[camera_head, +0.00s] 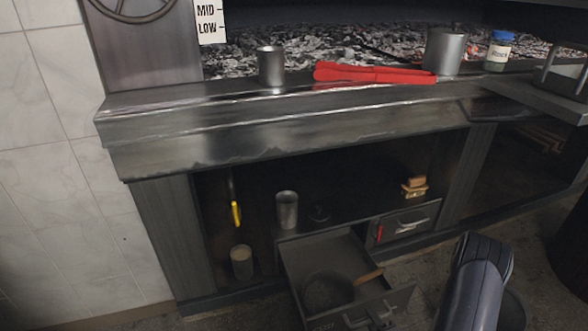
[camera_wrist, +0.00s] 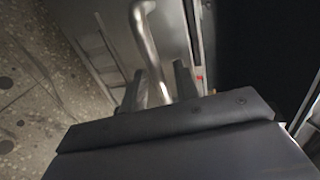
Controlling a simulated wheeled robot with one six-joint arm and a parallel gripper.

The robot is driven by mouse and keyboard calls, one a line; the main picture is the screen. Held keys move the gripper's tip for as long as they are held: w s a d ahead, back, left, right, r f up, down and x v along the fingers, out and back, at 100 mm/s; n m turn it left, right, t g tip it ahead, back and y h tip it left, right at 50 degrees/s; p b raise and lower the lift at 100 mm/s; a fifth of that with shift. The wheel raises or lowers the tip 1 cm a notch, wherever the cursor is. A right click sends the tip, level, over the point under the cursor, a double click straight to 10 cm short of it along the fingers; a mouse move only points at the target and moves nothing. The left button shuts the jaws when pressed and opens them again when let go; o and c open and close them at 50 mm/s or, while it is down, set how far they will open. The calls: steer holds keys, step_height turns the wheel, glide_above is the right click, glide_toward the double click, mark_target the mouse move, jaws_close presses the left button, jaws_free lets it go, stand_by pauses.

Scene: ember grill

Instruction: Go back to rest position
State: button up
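My gripper (camera_wrist: 158,88) shows in the wrist view with its two dark fingers apart. A curved metal handle (camera_wrist: 146,40) runs between the fingers, with gaps visible at its sides; whether it touches either finger is unclear. In the head view my arm is at the lower right, and the gripper itself is hidden or out of frame. An open drawer (camera_head: 300,262) under the grill is pulled out, with a dark pan (camera_head: 327,291) with a wooden handle inside.
The grill ledge (camera_head: 280,125) holds a metal cup (camera_head: 271,66), red tongs (camera_head: 372,73), a metal pot (camera_head: 444,52) and a blue-capped jar (camera_head: 499,51). A closed drawer (camera_head: 407,222) sits beside the open one. A tiled wall (camera_head: 60,160) stands at left.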

steer(key=shift+w+a, duration=0.1)
steer(key=shift+w, duration=0.15)
